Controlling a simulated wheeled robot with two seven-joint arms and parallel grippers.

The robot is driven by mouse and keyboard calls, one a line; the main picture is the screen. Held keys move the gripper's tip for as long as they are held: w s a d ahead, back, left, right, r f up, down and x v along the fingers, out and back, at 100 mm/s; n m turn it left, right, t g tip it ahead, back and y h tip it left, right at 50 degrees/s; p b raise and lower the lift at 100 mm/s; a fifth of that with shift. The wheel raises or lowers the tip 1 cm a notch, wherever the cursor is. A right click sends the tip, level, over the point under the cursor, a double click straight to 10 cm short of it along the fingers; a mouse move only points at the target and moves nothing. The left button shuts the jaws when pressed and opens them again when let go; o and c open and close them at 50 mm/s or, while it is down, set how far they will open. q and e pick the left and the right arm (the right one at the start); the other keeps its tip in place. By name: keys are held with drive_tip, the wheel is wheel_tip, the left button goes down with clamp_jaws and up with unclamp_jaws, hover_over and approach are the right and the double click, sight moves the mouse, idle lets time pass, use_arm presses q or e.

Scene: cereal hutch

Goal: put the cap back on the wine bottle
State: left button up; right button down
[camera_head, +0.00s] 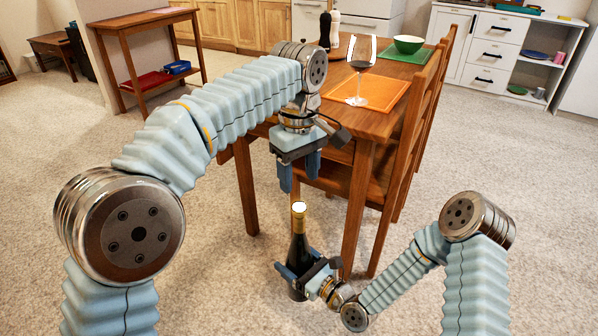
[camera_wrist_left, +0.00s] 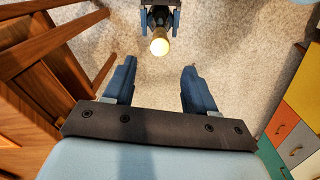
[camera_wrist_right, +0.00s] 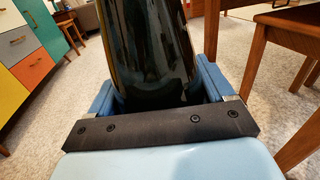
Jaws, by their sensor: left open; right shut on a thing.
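The dark wine bottle (camera_head: 298,246) is upright, clear of the table, with my right gripper (camera_head: 300,275) shut around its body. In the right wrist view the dark glass (camera_wrist_right: 150,50) fills the space between the blue fingers. The bottle's neck is gold and its top is a pale disc, which also shows in the left wrist view (camera_wrist_left: 159,46). I cannot tell whether that pale top is the cap; no separate cap is visible. My left gripper (camera_head: 299,175) is open and empty, pointing down above the bottle top; its spread fingers show in the left wrist view (camera_wrist_left: 159,72).
The wooden table (camera_head: 336,122) stands behind the grippers, with a wine glass (camera_head: 360,62), an orange placemat (camera_head: 385,92) and a green bowl (camera_head: 408,44) on it. A wooden chair (camera_head: 412,120) is at its right side. Carpeted floor is open at left and right.

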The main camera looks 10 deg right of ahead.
sight(299, 207)
use_arm(q)
drive_tip(key=shift+f, duration=0.1)
drive_tip(key=shift+f, duration=3.9)
clamp_jaws()
